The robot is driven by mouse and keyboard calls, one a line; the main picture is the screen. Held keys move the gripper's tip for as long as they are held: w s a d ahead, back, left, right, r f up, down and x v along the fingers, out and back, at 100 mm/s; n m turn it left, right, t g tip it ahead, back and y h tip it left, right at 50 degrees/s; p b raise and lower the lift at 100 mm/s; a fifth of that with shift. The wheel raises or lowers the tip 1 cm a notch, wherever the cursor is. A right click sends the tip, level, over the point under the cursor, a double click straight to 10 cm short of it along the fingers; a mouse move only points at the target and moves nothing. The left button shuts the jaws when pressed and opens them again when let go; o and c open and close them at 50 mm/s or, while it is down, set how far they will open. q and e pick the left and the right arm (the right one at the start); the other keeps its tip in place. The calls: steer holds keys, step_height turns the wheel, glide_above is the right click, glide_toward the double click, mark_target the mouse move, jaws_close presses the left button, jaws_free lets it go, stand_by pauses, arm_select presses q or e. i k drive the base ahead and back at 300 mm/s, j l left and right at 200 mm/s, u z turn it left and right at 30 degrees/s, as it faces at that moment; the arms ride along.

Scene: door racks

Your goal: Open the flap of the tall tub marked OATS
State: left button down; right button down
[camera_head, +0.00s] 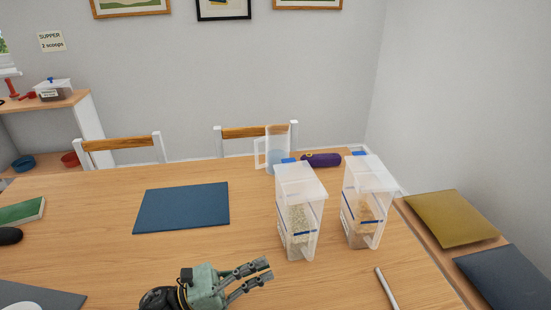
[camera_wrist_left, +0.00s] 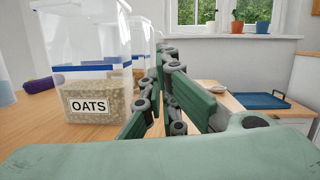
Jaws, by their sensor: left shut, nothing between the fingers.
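The tall clear OATS tub (camera_head: 300,215) stands upright on the table, with pale flakes inside and a blue line around it. In the left wrist view its OATS label (camera_wrist_left: 88,106) faces me. Its pale lid (camera_head: 300,180) has a blue tab (camera_head: 288,160) at the far edge; I cannot tell whether the flap is fully down. In the wrist view its top is cut off. My left gripper (camera_head: 266,272) is shut and empty, in front of the tub and a little left, apart from it. My right gripper is not in view.
A second clear tub (camera_head: 364,205) with orange-brown contents stands close right of the OATS tub. A pale stick (camera_head: 387,288) is at front right. A blue mat (camera_head: 181,207) lies left; wood around it is clear.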

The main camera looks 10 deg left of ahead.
mark_target(301, 197)
steer(key=i+j, duration=0.2)
steer(key=i, duration=0.2)
steer(key=i+j, duration=0.2)
steer(key=i, duration=0.2)
